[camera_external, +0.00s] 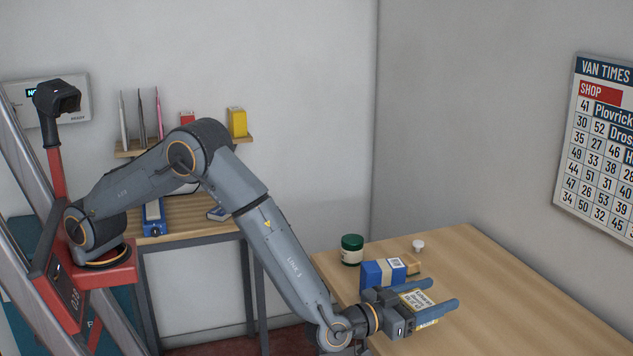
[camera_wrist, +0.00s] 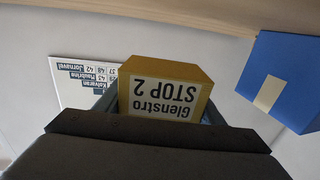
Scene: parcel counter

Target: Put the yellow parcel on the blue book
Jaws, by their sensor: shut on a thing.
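My gripper (camera_external: 443,294) is shut on the yellow parcel (camera_external: 419,302), with a finger on either side, over the wooden counter. The parcel has a large pale label; in the wrist view the yellow parcel (camera_wrist: 181,72) shows upside down with "Glenstro STOP 2". Whether it touches the counter cannot be told. A blue box-like block (camera_external: 378,275) with a pale label stands beside my gripper; in the wrist view the blue block (camera_wrist: 297,68) has a tan strip.
The wooden counter (camera_external: 535,305) is clear to the right. A blue-and-white object (camera_external: 153,217) lies on the back table.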

